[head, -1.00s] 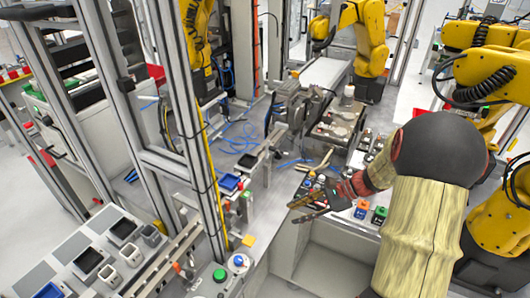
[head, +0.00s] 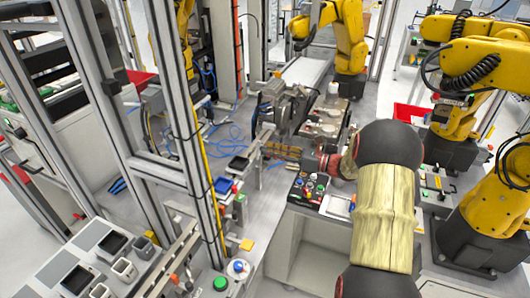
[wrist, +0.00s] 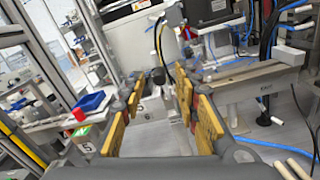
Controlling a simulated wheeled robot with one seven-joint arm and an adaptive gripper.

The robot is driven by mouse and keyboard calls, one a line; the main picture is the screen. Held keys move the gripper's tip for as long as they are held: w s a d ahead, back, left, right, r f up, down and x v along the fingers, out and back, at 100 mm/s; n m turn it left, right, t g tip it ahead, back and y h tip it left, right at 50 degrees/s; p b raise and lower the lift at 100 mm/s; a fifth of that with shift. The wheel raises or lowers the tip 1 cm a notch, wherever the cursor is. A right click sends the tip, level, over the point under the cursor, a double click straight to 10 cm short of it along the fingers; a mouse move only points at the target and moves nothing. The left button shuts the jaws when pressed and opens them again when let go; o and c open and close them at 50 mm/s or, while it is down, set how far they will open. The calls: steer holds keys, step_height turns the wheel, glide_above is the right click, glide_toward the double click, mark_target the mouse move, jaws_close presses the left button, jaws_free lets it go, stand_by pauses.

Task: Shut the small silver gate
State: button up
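My gripper (head: 276,154) reaches left over the middle of the work cell, near the grey machinery. In the wrist view my gripper (wrist: 157,108) shows yellow finger pads on both sides with a wide gap between them, so it is open. A pale grey flat surface (wrist: 160,140) shows through the gap, with nothing held. I cannot pick out the small silver gate with certainty. Silver-grey metal parts (head: 283,98) stand just beyond the gripper in the head view.
A blue tray (head: 222,185) and a dark tray (head: 238,164) stand left of the gripper. A button panel (head: 308,190) lies below my arm. A tall silver frame post (head: 185,120) stands to the left. Yellow robot arms (head: 490,65) crowd the right.

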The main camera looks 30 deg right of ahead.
steer(key=shift+x, duration=1.25)
steer(key=shift+c, duration=0.9)
jaws_close()
